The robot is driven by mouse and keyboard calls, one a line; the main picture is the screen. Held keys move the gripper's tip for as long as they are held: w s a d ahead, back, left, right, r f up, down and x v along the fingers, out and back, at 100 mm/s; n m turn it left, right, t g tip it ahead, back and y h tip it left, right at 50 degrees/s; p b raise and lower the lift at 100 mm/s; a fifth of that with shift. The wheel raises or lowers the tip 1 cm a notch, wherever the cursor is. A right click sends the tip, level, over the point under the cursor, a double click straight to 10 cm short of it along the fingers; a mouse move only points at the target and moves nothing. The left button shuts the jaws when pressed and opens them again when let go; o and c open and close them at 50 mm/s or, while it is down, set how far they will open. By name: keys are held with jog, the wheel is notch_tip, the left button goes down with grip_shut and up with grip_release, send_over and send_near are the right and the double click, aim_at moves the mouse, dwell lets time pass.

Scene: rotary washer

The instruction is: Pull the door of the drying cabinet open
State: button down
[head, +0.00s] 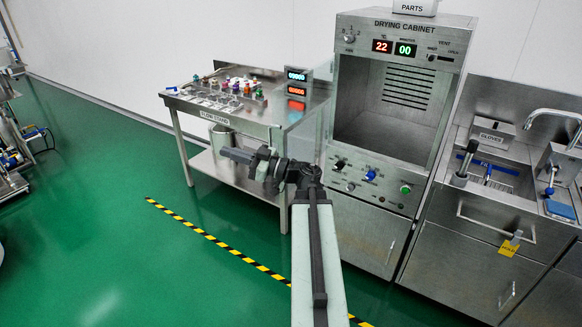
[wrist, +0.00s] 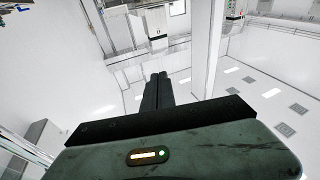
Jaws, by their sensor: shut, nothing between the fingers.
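The steel drying cabinet (head: 455,40) stands right of centre in the head view, with its name on top and lit displays reading 22 and 00. Its chamber (head: 385,125) shows a grey interior with vent slots; I cannot tell whether a clear door covers it.
A sink counter (head: 475,215) with a faucet and a front rail adjoins the cabinet's right. A yellow-black stripe (head: 215,240) crosses the green floor, which is clear at the left front.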

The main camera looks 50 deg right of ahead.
jog(key=s+d+f+m+h+b, duration=0.1)
jog(key=s+d+f+m+h, duration=0.2)
jog(key=s+d, duration=0.8)
jog(key=s+d+f+m+h+b, duration=0.15)
jog(key=s+d+f, duration=0.25)
jog(key=s+d, duration=0.7)
jog(key=a+x, duration=0.2)
jog(key=x, duration=1.1)
jog(key=shift+f+n+h, duration=0.3)
jog(key=shift+n+h, duration=0.15)
